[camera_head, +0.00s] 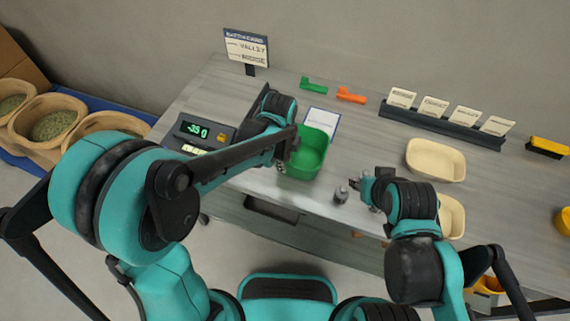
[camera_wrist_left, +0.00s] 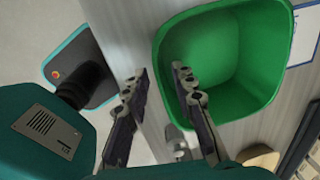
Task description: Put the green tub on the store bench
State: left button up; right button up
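The green tub (camera_head: 308,156) stands upright near the front edge of the grey bench (camera_head: 240,100), just right of the scale. My left gripper (camera_head: 284,158) is at the tub's left wall. In the left wrist view, its two fingers (camera_wrist_left: 160,73) are apart, one over the inside of the green tub (camera_wrist_left: 232,60) and one outside, with the rim between them. The tub looks empty. My right gripper (camera_head: 362,188) is low over the front of the bench, beside a small grey metal piece; its finger opening is unclear. Nothing visible identifies the store bench.
A scale (camera_head: 197,133) with green digits stands left. A cream tub (camera_head: 436,160) is right. The grey metal piece (camera_head: 341,195) stands near the front edge.

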pick_arm(q)
jog(key=r, duration=0.1)
jog(key=r+p, duration=0.1)
jog(key=r, duration=0.3)
jog(key=shift+s+a+r, duration=0.15)
jog(key=shift+s+r, duration=0.05)
jog(key=shift+s, duration=0.05)
jog(key=s+a+r+n+t, duration=0.3)
jog(key=s+a+n, duration=0.3)
jog(key=n, duration=0.5)
jog(key=s+a+r+n+t, duration=0.3)
jog(key=s+a+r+n, duration=0.1)
jog(key=a+n, duration=0.5)
jog(key=shift+s+n, duration=0.85)
jog(key=shift+n, duration=0.25)
jog(key=shift+f+b, duration=0.3)
jog(key=shift+f, duration=0.1)
